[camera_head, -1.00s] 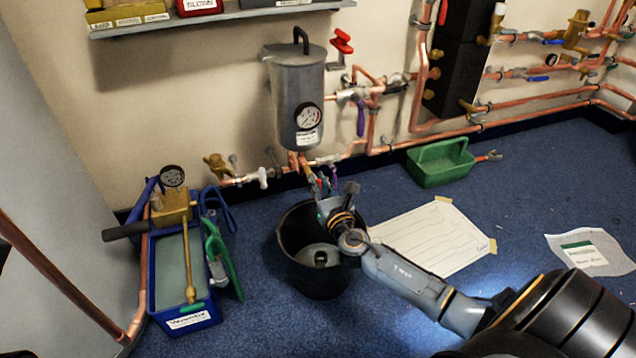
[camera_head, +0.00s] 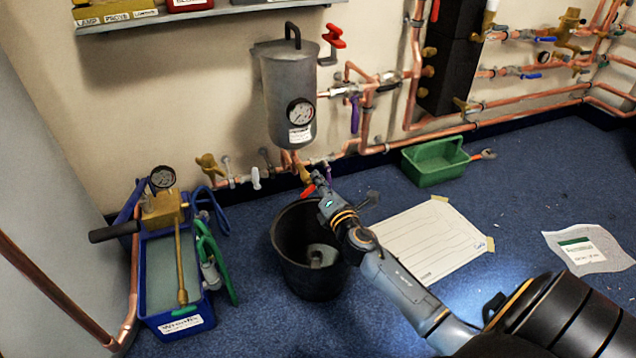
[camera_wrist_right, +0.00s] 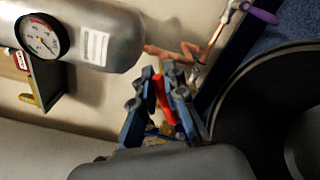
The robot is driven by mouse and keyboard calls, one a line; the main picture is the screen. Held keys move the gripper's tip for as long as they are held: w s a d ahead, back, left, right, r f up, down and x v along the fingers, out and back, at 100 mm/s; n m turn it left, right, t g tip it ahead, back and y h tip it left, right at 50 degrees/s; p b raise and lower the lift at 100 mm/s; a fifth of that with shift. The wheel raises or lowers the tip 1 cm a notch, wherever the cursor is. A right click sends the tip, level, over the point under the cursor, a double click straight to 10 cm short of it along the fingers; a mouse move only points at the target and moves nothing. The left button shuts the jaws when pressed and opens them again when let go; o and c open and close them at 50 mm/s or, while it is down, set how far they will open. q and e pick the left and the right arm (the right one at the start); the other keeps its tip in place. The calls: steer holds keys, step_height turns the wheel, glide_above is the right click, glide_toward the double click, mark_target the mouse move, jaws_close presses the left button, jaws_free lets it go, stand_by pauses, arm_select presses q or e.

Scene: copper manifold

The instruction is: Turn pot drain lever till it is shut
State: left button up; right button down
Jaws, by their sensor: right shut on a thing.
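The pot (camera_head: 287,92) is a grey metal cylinder with a top handle and a round gauge, mounted on the wall. A brass and copper drain fitting (camera_head: 303,172) comes out below it. The red drain lever (camera_head: 308,190) shows just below this fitting, slanting, and partly hidden by my gripper. My right gripper (camera_head: 314,186) is at the lever. In the right wrist view, its blue-grey fingers (camera_wrist_right: 161,88) are closed around the red lever (camera_wrist_right: 162,95). My left gripper is not in view.
A black bucket (camera_head: 291,266) stands on the floor below the gripper. A blue box (camera_head: 186,324) with a brass pump stands at left. A green tray (camera_head: 437,170) is at right by the wall. Copper pipes with valves run along the wall. A paper sheet (camera_head: 440,240) lies on open floor.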

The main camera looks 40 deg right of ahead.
steer(key=m, duration=0.3)
steer(key=f+m, duration=0.1)
steer(key=m, duration=0.1)
steer(key=shift+d, duration=0.25)
steer(key=shift+f+m, duration=0.35)
steer(key=shift+m, duration=0.95)
steer(key=shift+s, duration=0.1)
steer(key=c, duration=1.4)
jaws_free()
steer(key=shift+f, duration=0.1)
steer(key=v, duration=1.2)
